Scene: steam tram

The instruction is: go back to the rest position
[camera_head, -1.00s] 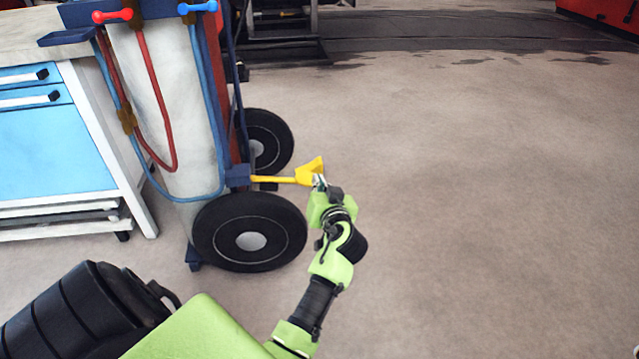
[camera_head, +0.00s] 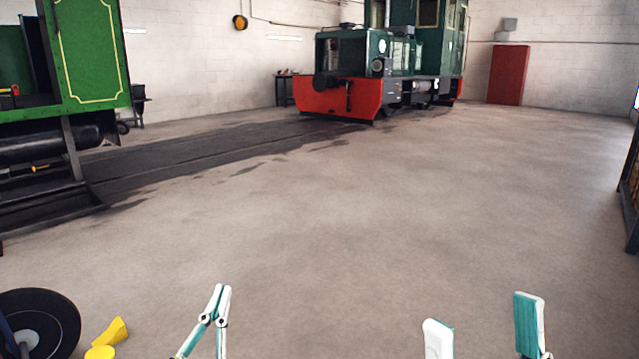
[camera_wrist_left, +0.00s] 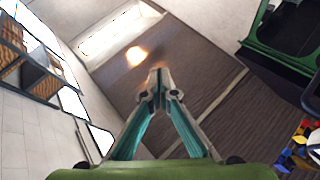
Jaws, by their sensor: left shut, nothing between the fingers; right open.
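My left gripper (camera_head: 222,290) is at the bottom of the head view, left of centre, pointing up with its fingertips together. In the left wrist view its fingers (camera_wrist_left: 158,78) meet at the tips with nothing between them. My right gripper (camera_head: 484,318) is at the bottom right of the head view, its two fingers wide apart and empty. Neither gripper touches anything that I can see.
A black wheel (camera_head: 38,322) and a yellow handle piece (camera_head: 110,332) are at the lower left. A green tram (camera_head: 92,55) stands at the left, a red-fronted locomotive (camera_head: 345,98) at the back. The floor (camera_head: 370,210) ahead is clear.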

